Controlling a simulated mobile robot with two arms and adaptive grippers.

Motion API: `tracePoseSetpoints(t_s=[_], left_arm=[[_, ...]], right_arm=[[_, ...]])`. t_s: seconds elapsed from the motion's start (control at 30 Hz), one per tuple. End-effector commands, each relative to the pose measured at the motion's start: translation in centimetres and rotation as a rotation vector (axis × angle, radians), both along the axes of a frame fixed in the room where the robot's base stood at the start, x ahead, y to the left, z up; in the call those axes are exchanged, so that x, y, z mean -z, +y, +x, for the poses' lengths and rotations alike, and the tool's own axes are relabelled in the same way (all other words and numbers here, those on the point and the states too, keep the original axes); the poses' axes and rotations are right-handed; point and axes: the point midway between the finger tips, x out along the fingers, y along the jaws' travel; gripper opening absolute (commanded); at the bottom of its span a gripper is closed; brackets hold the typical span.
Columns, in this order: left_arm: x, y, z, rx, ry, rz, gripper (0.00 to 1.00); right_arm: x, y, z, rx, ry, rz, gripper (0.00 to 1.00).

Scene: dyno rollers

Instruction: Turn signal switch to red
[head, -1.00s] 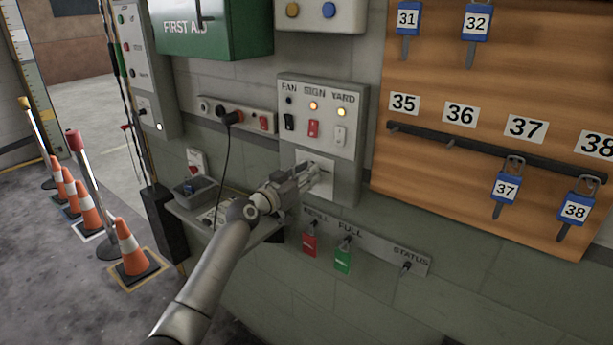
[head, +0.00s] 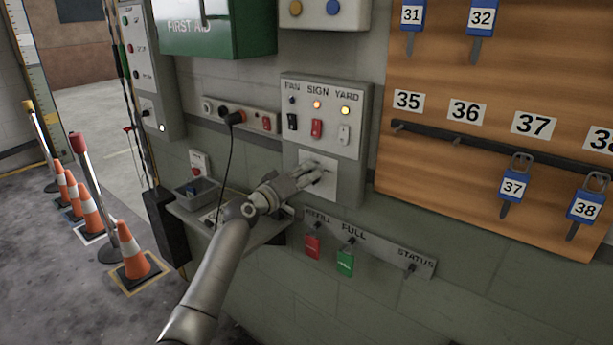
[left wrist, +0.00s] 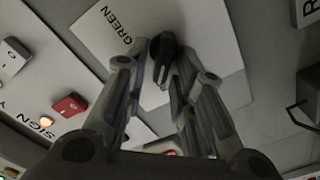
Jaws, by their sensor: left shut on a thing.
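The signal switch is a dark rotary knob (left wrist: 163,58) on a white plate (left wrist: 215,45) with the word GREEN beside it in the left wrist view. The plate also shows in the head view (head: 328,188), low on the grey wall box under the FAN, SIGN and YARD rockers. My left gripper (left wrist: 160,78) is shut on the knob, with a finger on each side of it. In the head view my left gripper (head: 316,174) hides the knob. Any red label on the plate is not readable. My right gripper is not in view.
The red SIGN rocker (head: 316,128) and lit lamps sit just above my gripper. A shelf with a grey bin (head: 197,193) lies left of it. Red and green tags (head: 345,262) hang below. The key board (head: 460,180) is at right.

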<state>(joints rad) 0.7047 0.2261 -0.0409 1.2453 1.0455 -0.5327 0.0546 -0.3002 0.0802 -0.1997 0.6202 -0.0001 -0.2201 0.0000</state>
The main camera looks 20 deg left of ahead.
Motion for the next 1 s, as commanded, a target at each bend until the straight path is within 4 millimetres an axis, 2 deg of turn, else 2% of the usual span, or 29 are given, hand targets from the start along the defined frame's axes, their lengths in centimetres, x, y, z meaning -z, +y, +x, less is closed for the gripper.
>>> tracePoseSetpoints(t_s=[0.23, 0.7, 0.73, 0.77, 1.0], left_arm=[[0.1, 0.12, 0.03, -0.001, 0.023, -0.062, 0.0], [0.12, 0.13, 0.04, -0.001, 0.027, -0.073, 0.0], [0.12, 0.12, 0.03, -0.001, 0.027, -0.073, 0.27], [0.13, 0.12, 0.03, -0.001, 0.027, -0.073, 0.3], [0.12, 0.1, 0.04, 0.0, 0.026, -0.072, 0.32]], right_arm=[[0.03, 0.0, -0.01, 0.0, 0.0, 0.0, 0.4], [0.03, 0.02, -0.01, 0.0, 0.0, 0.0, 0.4], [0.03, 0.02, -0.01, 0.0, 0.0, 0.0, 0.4], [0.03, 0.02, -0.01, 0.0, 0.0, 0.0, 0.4], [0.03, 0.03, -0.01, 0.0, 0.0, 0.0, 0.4]])
